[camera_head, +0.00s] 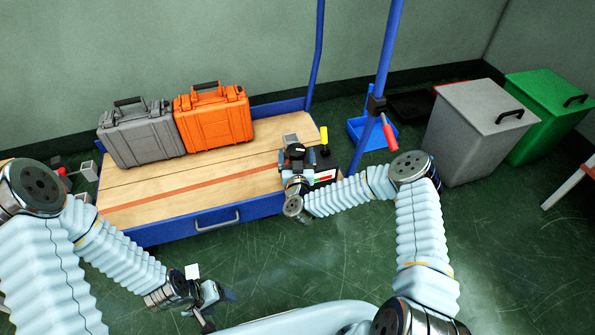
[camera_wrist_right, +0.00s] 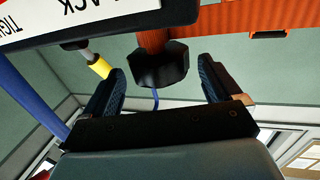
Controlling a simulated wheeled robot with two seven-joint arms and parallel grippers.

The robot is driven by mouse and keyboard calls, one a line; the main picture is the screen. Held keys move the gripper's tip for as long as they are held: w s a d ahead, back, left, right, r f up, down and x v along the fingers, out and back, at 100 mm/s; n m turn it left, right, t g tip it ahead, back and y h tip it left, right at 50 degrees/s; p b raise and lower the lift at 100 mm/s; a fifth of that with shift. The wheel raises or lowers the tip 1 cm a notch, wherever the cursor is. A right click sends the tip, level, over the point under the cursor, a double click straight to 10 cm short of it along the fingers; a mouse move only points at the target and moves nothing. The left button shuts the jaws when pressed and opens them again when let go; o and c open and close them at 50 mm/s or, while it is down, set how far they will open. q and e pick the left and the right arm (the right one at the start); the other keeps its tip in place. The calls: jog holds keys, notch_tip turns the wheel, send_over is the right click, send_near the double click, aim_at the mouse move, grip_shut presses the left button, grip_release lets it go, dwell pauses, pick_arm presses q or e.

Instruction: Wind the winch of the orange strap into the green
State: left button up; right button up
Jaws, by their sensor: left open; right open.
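The orange strap (camera_head: 190,188) runs flat across the wooden deck of a blue trolley to a dark winch unit (camera_head: 325,163) at its right end. The unit has a yellow-tipped part (camera_head: 324,134) and a white label with red and green (camera_head: 323,178). My right gripper (camera_head: 295,152) is at the winch. In the right wrist view its open fingers (camera_wrist_right: 165,88) stand on either side of a black knob (camera_wrist_right: 157,68), with gaps to both. The label (camera_wrist_right: 85,15) there reads SLACK, partly cut off. My left gripper (camera_head: 217,294) is open and empty, low in front of the trolley.
A grey case (camera_head: 140,135) and an orange case (camera_head: 215,118) stand at the back of the deck (camera_head: 130,215). Blue posts (camera_head: 388,50) rise behind. A red-handled tool (camera_head: 389,133) is right of the winch. Grey (camera_head: 470,135) and green (camera_head: 548,120) bins stand at right.

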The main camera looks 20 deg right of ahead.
pick_arm(q)
jog(key=shift+r, duration=0.1)
pick_arm(e)
jog(key=v, duration=1.1)
